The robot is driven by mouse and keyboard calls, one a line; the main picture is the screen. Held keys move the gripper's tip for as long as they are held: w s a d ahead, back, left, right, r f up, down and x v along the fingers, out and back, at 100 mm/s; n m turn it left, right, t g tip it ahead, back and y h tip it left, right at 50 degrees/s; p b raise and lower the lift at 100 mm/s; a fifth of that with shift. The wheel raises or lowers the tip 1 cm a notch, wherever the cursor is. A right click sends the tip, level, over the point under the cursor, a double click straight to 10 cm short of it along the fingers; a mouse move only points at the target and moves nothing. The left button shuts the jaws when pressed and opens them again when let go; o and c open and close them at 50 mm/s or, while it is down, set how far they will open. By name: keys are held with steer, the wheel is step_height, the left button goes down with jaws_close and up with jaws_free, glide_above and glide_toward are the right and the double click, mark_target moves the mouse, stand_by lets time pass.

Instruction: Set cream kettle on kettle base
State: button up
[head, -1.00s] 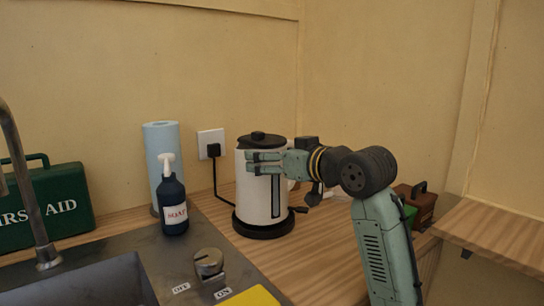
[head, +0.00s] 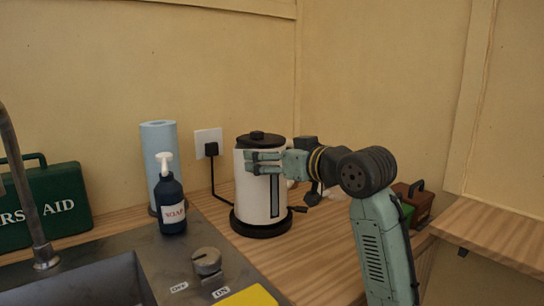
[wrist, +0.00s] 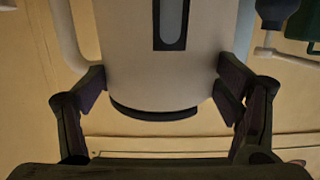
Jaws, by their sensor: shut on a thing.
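The cream kettle (head: 246,188) stands upright with its black lid on top in the head view. Its lower end meets the round black kettle base (head: 262,226) on the wooden counter; I cannot tell whether it is fully seated. My gripper (head: 264,162) reaches in from the right and is shut on the kettle's upper body. In the wrist view the kettle's body (wrist: 130,60) sits between my two dark fingers (wrist: 160,88), with a dark window strip above. The kettle's handle is mostly hidden in the head view.
A soap bottle (head: 172,205) and a blue paper roll (head: 159,140) stand left of the kettle. A wall socket (head: 208,142) with a plugged-in cord is behind. A sink edge and tap (head: 40,220) are at left.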

steer(key=shift+f+b, duration=0.35)
steer(key=shift+f, duration=0.15)
steer(key=o, duration=1.7)
steer(key=shift+f, duration=0.1)
steer(key=shift+p+v, duration=0.35)
steer(key=shift+v, duration=5.2)
